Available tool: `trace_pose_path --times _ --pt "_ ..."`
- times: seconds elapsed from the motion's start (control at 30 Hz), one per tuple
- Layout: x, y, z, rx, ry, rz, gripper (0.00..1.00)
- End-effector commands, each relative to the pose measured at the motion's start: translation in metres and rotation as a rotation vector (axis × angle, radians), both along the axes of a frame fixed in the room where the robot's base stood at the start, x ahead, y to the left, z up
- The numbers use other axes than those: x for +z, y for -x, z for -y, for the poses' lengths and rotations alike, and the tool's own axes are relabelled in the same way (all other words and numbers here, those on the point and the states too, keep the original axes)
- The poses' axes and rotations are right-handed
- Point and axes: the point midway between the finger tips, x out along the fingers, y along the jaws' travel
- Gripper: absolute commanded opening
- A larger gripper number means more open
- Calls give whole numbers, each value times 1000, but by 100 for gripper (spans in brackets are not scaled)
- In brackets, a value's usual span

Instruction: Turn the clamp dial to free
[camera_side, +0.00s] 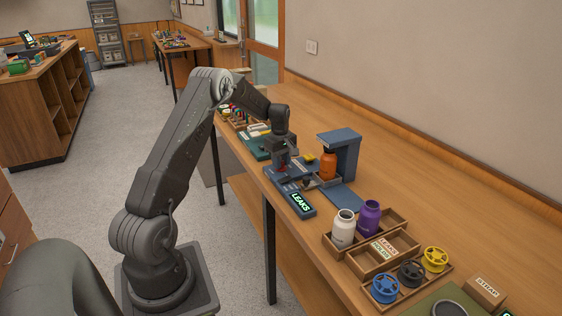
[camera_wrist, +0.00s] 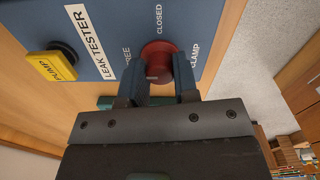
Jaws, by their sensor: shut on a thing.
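The clamp dial (camera_wrist: 158,58) is a round red knob on the blue panel of the leak tester (camera_wrist: 90,12). In the wrist view, the words FREE and CLOSED show on the panel beside it, with CLAMP at its right; FREE is partly covered. My gripper (camera_wrist: 158,82) has one finger on each side of the dial and is shut on it. The dial's pointer is not clear to me. In the side view, my gripper (camera_side: 283,166) is low over the near part of the blue leak tester (camera_side: 340,139). An orange bottle (camera_side: 328,165) stands upright in the tester.
A yellow PUMP button (camera_wrist: 51,66) is left of the dial. A LEAKS display (camera_side: 300,203) sits at the bench's front edge. White (camera_side: 343,229) and purple (camera_side: 368,217) bottles stand in a wooden tray. Spools (camera_side: 410,273) lie in another tray. The bench behind the tester is clear.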

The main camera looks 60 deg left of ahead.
Motion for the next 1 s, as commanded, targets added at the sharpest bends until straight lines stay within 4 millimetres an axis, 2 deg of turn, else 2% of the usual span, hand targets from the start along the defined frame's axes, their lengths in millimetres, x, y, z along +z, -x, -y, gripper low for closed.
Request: trace_pose_path --times 0.33,0.37,0.6,0.87,1.0 --pt "1 -1 0 1 -2 3 4" --pt "1 -1 0 1 -2 3 31" --pt "1 0 0 0 -1 1 54" --pt "2 0 0 1 -1 1 54" --pt "14 0 -1 1 -2 3 54"
